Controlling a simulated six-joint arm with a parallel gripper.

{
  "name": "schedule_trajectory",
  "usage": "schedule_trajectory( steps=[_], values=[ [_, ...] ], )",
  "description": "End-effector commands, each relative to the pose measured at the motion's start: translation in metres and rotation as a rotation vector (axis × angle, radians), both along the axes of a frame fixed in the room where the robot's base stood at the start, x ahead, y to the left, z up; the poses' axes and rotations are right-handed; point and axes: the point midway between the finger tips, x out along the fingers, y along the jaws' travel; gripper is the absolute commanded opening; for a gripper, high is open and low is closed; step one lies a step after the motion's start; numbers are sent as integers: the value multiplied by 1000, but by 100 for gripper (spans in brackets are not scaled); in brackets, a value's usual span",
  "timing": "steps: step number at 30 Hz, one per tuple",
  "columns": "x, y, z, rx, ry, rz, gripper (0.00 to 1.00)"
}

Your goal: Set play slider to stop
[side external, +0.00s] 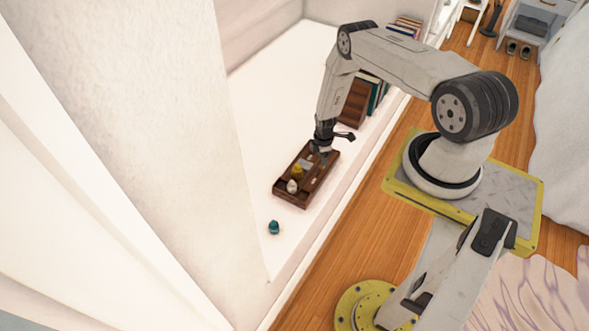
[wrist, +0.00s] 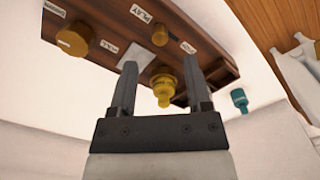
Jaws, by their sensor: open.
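The dark wooden box (side external: 277,190) lies on the white ledge in the side view. In the wrist view its panel (wrist: 205,45) carries a small brown knob (wrist: 160,36) near a label reading PLAY (wrist: 140,13). A larger round yellow-brown knob (wrist: 75,41) is left of it. A yellow bottle-like piece (wrist: 163,86) appears between my fingers in the picture; I cannot tell whether they touch it. My gripper (wrist: 160,68) is open, its fingertips over the panel's lower edge in the picture. In the side view my gripper (side external: 322,156) is at the box's upper right end, partly hiding it.
A teal piece (side external: 274,228) stands on the ledge below the box; it also shows in the wrist view (wrist: 239,100). A pale piece (side external: 292,186) sits at the box's near end. Books (side external: 376,92) stand behind my gripper. The ledge (side external: 265,110) left of the box is clear.

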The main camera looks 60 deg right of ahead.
Motion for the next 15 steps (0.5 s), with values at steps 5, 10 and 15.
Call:
schedule_trajectory(
  steps=[5,10,15],
  values=[
    [0,0,-18,0,0,0,63],
    [-1,1,-32,0,1,0,63],
    [0,0,-43,-1,1,0,63]
  ],
)
